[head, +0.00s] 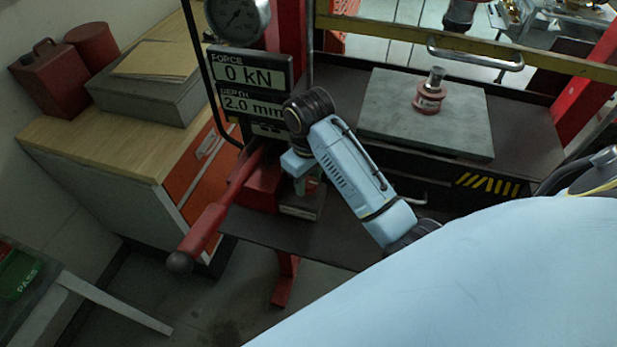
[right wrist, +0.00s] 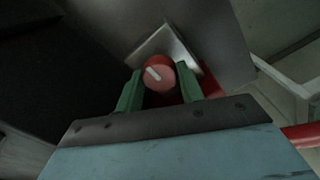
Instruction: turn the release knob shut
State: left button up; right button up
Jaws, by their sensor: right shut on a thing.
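The release knob (right wrist: 158,73) is round and red with a white mark slanting across its face. In the right wrist view it sits between the green fingers of my right gripper (right wrist: 159,84), which is shut on it. In the head view my right gripper (head: 306,186) points down beside the red pump body (head: 262,186), under the display; the knob is hidden there. My left gripper is not in view.
A red pump lever (head: 208,228) with a dark ball end slants out to the lower left. The display (head: 248,88) reads 0 kN and 2.0 mm. A grey plate (head: 385,130) bears a small red cylinder (head: 430,97). A wooden-topped cabinet (head: 140,150) stands left.

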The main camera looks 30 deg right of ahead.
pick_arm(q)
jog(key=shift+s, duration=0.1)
pick_arm(e)
jog(key=shift+m, duration=0.3)
jog(key=m, duration=0.2)
jog(key=shift+m, duration=0.4)
jog(key=m, duration=1)
jog(key=shift+m, duration=0.3)
jog(key=shift+w+r+m, duration=0.35)
jog(key=shift+m, duration=0.65)
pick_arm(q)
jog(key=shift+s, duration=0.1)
pick_arm(e)
jog(key=shift+s+f+m, duration=0.15)
jog(key=shift+s+m, duration=0.05)
jog(key=shift+m, duration=0.5)
jog(key=shift+s+f+m, duration=0.1)
jog(key=shift+m, duration=0.2)
jog(key=o, duration=1)
